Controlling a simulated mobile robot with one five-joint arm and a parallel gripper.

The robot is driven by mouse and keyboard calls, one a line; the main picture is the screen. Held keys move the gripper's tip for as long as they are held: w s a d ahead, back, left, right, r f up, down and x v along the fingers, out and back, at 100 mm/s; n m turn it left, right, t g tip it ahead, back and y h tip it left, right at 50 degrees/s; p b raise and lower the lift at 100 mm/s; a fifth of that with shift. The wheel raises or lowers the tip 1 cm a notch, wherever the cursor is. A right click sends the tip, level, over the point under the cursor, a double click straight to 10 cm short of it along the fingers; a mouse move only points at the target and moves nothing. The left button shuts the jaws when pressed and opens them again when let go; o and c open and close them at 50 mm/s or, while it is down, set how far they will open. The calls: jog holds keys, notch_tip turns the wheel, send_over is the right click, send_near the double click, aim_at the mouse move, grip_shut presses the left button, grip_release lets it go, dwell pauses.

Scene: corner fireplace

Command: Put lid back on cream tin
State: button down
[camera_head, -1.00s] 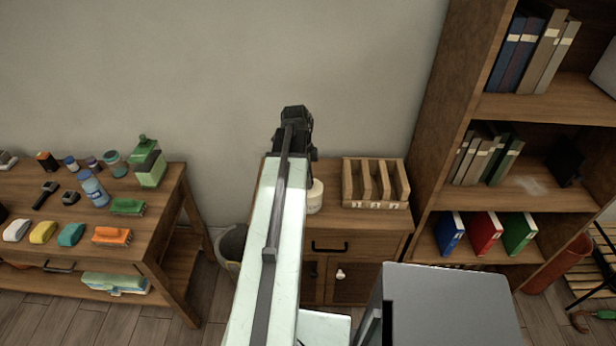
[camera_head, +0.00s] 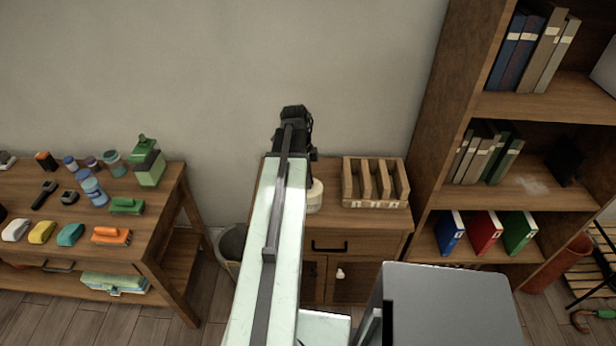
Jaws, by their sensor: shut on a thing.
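A cream-white round tin (camera_head: 315,197) stands on the small wooden cabinet (camera_head: 340,222) and is partly hidden behind my arm. My gripper (camera_head: 296,120) is at the far end of my arm, above the left part of the cabinet and against the wall in the picture. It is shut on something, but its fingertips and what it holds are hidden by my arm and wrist. No separate lid shows clearly, and I cannot tell whether the tin's top is covered.
A wooden slotted organizer (camera_head: 375,183) stands right of the tin. A bookshelf (camera_head: 446,120) rises to the right. A workbench (camera_head: 160,235) with bottles, brushes and sponges is at the left, with a bin (camera_head: 230,245) beside it. The cabinet's front strip looks clear.

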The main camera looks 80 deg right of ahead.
jog(key=c, duration=1.1)
grip_release()
jog(key=o, duration=0.5)
notch_tip(320, 180, up, 7)
jog(key=p, duration=0.7)
jog(key=shift+r, duration=0.1)
grip_shut()
